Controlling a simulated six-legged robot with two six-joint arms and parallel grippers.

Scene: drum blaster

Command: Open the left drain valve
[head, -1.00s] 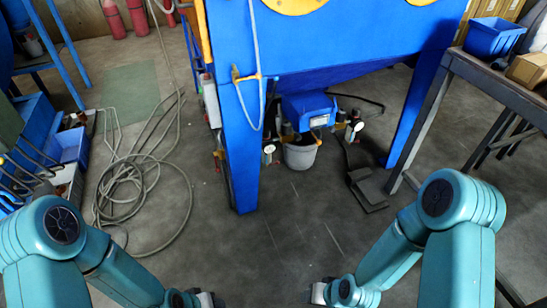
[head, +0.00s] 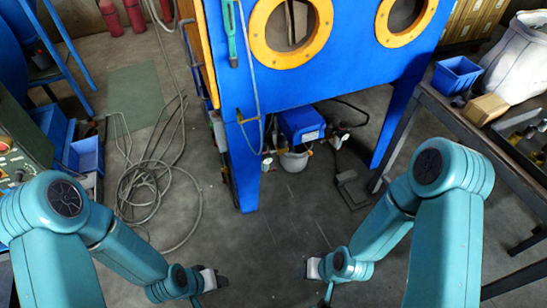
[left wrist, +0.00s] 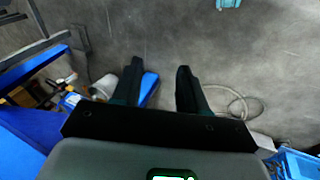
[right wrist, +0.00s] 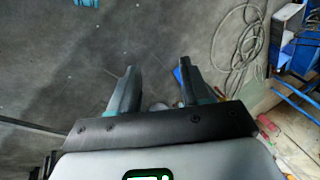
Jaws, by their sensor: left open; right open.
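The blue blast cabinet (head: 345,75) stands ahead of me on blue legs. Under it hangs a blue hopper outlet box (head: 302,124) above a grey bucket (head: 293,160). A small pale valve-like fitting (head: 267,160) shows left of the bucket, near the front left leg. Another fitting (head: 338,141) shows to the right of the box. Both are too small to tell their handle positions. My left gripper (head: 220,281) and right gripper (head: 310,270) are low in front of the cabinet, apart from it. Both are open and empty in the wrist views.
A coiled hose (head: 150,190) lies on the floor at left, near blue bins (head: 87,155). A workbench (head: 470,125) with a blue bin (head: 456,74) and a cardboard box (head: 486,109) stands at right. A flat pedal (head: 351,188) lies under the cabinet. The floor between my arms is clear.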

